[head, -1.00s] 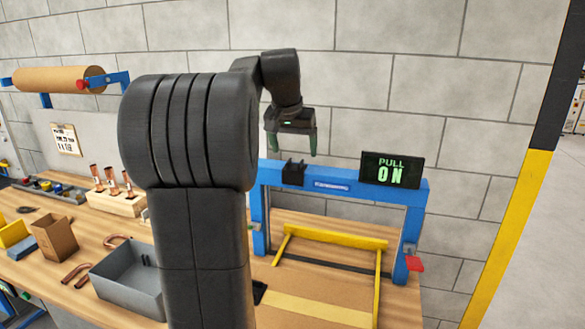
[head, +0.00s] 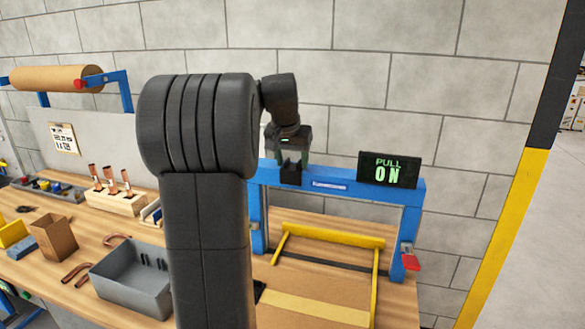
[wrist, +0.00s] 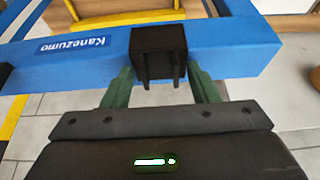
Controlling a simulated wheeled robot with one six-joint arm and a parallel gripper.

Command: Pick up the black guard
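The black guard (head: 291,174) is a small dark block seated on the top beam of the blue frame (head: 345,185), left of its middle. In the wrist view the guard (wrist: 158,50) shows a hollow side with two prongs toward me, on the blue beam (wrist: 95,45). My gripper (head: 291,158) is just above the guard. In the wrist view the gripper's green fingers (wrist: 161,82) are apart, one on each side of the guard's near end, with a visible gap on both sides. My gripper is open and holds nothing.
A yellow bar (head: 330,234) spans below the beam. A grey bin (head: 132,279), copper tubes in a wooden block (head: 115,201) and a cardboard box (head: 53,237) are on the bench at left. The wall is behind.

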